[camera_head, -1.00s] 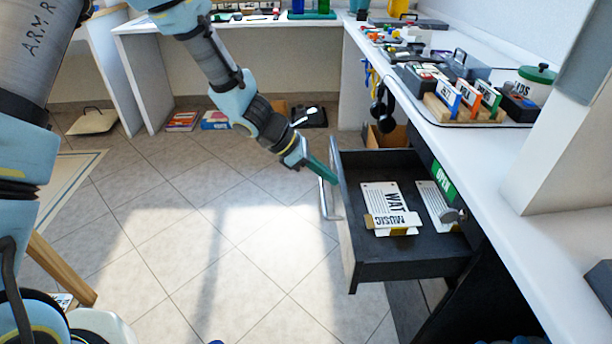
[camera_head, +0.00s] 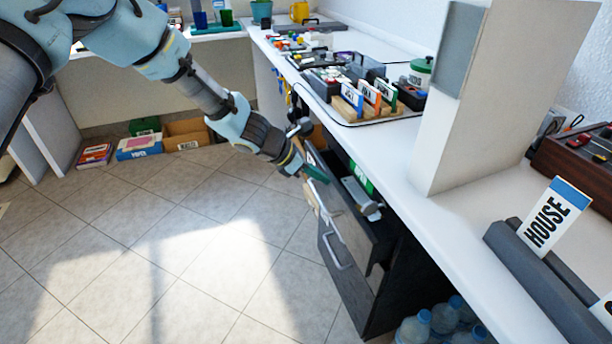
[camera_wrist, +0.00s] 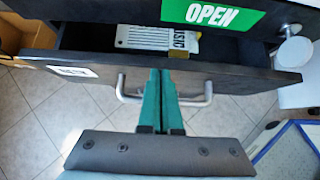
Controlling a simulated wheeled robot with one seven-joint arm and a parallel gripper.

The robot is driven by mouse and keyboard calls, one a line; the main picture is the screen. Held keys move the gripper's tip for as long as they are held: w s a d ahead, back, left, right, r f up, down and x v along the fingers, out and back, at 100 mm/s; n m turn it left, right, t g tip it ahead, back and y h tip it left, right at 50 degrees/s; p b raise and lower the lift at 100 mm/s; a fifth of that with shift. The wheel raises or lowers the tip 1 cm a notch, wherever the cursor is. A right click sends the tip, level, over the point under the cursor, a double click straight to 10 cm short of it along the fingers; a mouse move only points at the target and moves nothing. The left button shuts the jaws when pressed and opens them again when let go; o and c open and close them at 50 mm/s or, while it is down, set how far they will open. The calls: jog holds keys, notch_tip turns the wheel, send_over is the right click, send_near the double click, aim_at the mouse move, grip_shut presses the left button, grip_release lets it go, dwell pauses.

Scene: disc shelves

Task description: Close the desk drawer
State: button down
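The dark desk drawer (camera_head: 345,209) under the white counter is partly open in the head view. In the wrist view its front panel (camera_wrist: 235,79) spans the picture, with a silver bar handle (camera_wrist: 207,92) on it. A white card marked MUSIC (camera_wrist: 158,38) lies inside, seen through a narrow gap. My gripper (camera_head: 314,172) is at the drawer front; in the wrist view its green fingers (camera_wrist: 160,90) are together and empty, over the middle of the panel between the handle's ends. They look in contact with the panel, though exact contact is unclear.
A green OPEN sign (camera_wrist: 212,12) is on the desk frame above the drawer. Another drawer with a handle (camera_head: 338,247) is below. Water bottles (camera_head: 415,327) stand under the counter at right. The tiled floor (camera_head: 200,250) to the left is clear.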

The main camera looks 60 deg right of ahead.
jog(key=shift+s+d, duration=0.45)
jog(key=shift+d, duration=0.1)
